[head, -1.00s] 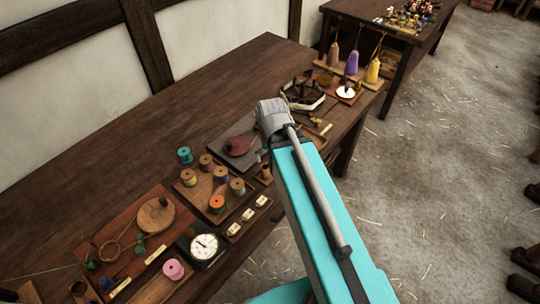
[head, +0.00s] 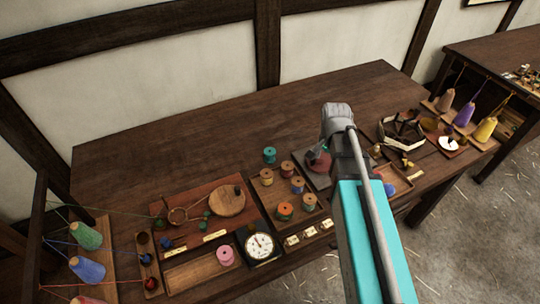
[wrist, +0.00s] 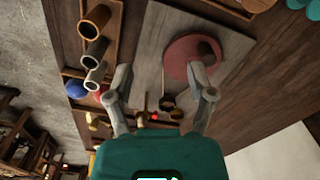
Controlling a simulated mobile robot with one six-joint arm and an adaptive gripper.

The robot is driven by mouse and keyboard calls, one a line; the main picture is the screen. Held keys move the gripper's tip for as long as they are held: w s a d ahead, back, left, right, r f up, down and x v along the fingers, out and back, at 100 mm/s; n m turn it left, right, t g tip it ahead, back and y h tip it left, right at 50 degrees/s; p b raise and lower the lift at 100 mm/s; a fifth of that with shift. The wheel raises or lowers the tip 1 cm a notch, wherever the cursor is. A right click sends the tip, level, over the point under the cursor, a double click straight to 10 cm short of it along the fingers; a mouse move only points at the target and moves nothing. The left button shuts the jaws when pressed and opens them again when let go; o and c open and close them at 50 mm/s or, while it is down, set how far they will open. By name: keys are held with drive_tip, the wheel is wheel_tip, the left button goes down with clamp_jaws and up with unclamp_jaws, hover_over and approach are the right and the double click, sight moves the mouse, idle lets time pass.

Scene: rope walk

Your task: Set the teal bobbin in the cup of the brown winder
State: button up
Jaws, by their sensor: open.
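The teal bobbin (head: 270,155) stands on the bare table behind the bobbin tray. A teal piece (wrist: 300,4), probably this bobbin, is cut off at the wrist view's top right corner. A red-brown board (head: 172,207) carries a brown wooden disc (head: 228,202) and a ring-shaped cup (head: 178,215). A grey board (wrist: 146,50) carries a dark red disc (wrist: 190,52) and small cups. I cannot tell for certain which is the brown winder. My gripper (wrist: 160,72) is open and empty above the grey board.
A bobbin tray (head: 267,197) holds several bobbins. Yarn cones (head: 87,236) stand at left, with threads stretched above. The table's back (head: 190,155) is clear.

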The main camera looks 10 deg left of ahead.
drive_tip(key=w+a+m, duration=0.6)
drive_tip(key=a, duration=0.3)
drive_tip(key=r+m+p, duration=0.1)
drive_tip(key=m, duration=0.5)
hover_over(270, 151)
drive_tip(key=shift+w+d, duration=0.1)
drive_tip(key=shift+d, duration=0.05)
wheel_tip(270, 151, down, 9)
drive_tip(key=b, duration=0.8)
drive_tip(key=shift+r+b, duration=0.2)
drive_tip(key=shift+b, duration=0.1)
drive_tip(key=shift+f+b, duration=2.6)
drive_tip(key=shift+c, duration=0.2)
drive_tip(key=c, duration=0.6)
